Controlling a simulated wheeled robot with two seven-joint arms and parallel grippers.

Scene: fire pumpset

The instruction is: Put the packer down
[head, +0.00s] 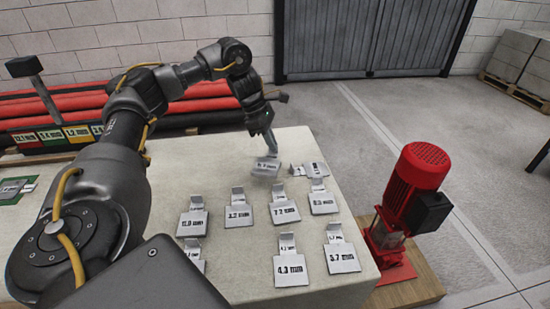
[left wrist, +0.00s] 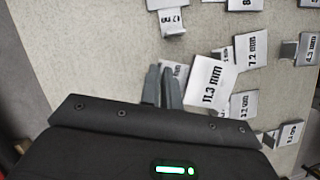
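My left gripper (head: 270,143) points down over the far part of the table. Its two fingers show close together in the left wrist view (left wrist: 162,86), shut on the tab of a grey metal packer (head: 266,167). The plate of this packer reads 11.3 mm in the left wrist view (left wrist: 211,83) and looks nearer to the camera than the other packers. It is tilted a little in the head view. I cannot tell whether its lower edge touches the table. My right gripper is not in view.
The pale table (head: 235,270) carries several labelled packers, such as the 7.2 mm (head: 284,213), 3.2 mm (head: 238,218) and 4.3 mm (head: 290,271) ones. A turned packer (head: 316,170) lies right of the held one. A red pump (head: 413,185) stands beyond the right edge.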

